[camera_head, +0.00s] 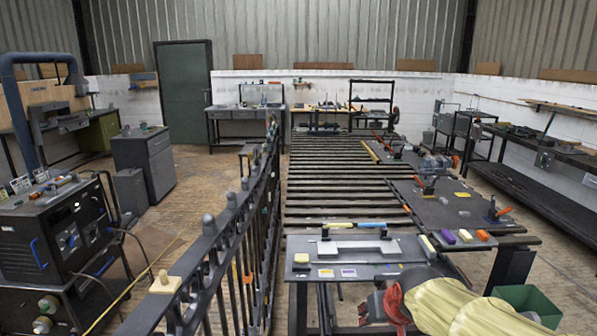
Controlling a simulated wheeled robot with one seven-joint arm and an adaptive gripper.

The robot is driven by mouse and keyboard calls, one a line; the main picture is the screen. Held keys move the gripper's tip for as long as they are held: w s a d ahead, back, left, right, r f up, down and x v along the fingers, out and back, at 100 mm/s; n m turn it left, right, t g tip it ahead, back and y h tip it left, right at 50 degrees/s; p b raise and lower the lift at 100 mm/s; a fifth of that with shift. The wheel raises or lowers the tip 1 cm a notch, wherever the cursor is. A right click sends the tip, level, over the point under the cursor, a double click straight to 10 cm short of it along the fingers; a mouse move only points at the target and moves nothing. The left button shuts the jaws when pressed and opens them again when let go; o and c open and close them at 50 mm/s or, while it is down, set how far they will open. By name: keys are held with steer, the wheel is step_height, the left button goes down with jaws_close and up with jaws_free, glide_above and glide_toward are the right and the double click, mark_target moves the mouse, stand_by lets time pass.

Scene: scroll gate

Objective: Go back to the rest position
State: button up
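A dark metal gate (262,205) with rounded finials stands upright along the left side of a long slatted work table (325,195). A yellow, ribbed arm section (465,308), which looks like mine, reaches in from the bottom right. It ends in a red and dark part (390,304), which seems to be my gripper, low beside the near plate. The fingertips are not clear, so I cannot see whether it is open or holding anything.
A grey plate (385,269) with small coloured blocks lies at the table's near end. Clamps (494,213) stand on dark plates at the right. A green bin (526,303) is at lower right. A dark machine (50,235) stands at left. Floor (195,200) between cabinet and gate is open.

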steer(key=s+d+r+g+p, duration=0.1)
steer(key=s+r, duration=0.1)
steer(key=s, duration=2.1)
steer(key=shift+s+d+r+g, duration=0.2)
steer(key=shift+s+r+g, duration=0.05)
steer(key=shift+g, duration=0.05)
